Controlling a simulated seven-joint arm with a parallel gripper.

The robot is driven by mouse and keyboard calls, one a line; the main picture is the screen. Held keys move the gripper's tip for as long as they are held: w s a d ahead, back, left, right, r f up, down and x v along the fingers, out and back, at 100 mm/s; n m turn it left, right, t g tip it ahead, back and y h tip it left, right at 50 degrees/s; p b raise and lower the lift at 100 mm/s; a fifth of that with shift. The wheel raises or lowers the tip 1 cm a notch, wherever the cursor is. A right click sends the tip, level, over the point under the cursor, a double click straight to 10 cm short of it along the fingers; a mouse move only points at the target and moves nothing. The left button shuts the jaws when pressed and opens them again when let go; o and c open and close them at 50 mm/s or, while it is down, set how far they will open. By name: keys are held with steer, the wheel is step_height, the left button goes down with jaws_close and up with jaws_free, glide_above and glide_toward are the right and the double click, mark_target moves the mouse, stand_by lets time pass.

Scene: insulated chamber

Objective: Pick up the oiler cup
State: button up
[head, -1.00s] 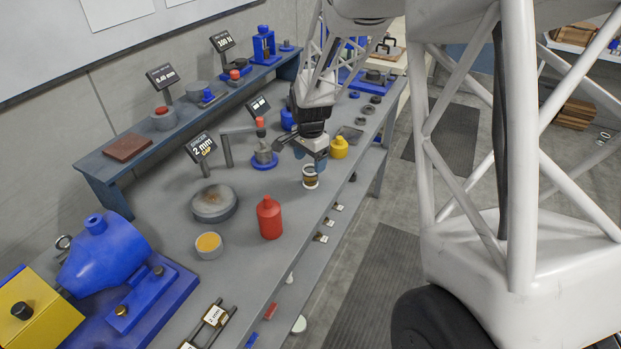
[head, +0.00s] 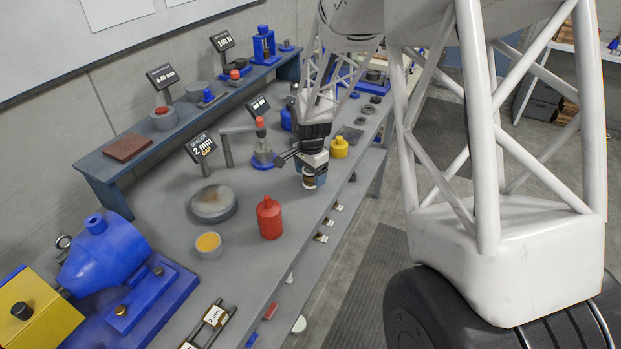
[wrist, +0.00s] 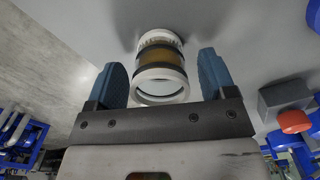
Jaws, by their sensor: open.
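The oiler cup (wrist: 160,66) is a small clear cylinder with amber contents, a dark band and white rims. In the wrist view it stands between the two blue fingers of my gripper (wrist: 163,80), with a visible gap on each side. My gripper is open. In the head view the oiler cup (head: 309,182) is near the front edge of the grey bench, and my gripper (head: 311,172) is right above it and covers its upper part.
A red bottle (head: 269,217) stands nearer on the bench, and a yellow bottle (head: 339,147) stands behind. A round grey plate (head: 213,203) and a small cup with yellow contents (head: 208,244) are to the left. A post with a red knob (head: 261,133) is close behind my gripper.

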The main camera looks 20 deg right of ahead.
steer(key=c, duration=1.2)
steer(key=shift+o, duration=0.2)
steer(key=shift+r, duration=0.3)
steer(key=shift+r, duration=1.55)
steer(key=s+a+r, duration=0.1)
steer(key=s, duration=1.4)
steer(key=shift+s+a+r, duration=0.15)
steer(key=shift+s, duration=0.2)
steer(key=shift+s, duration=0.15)
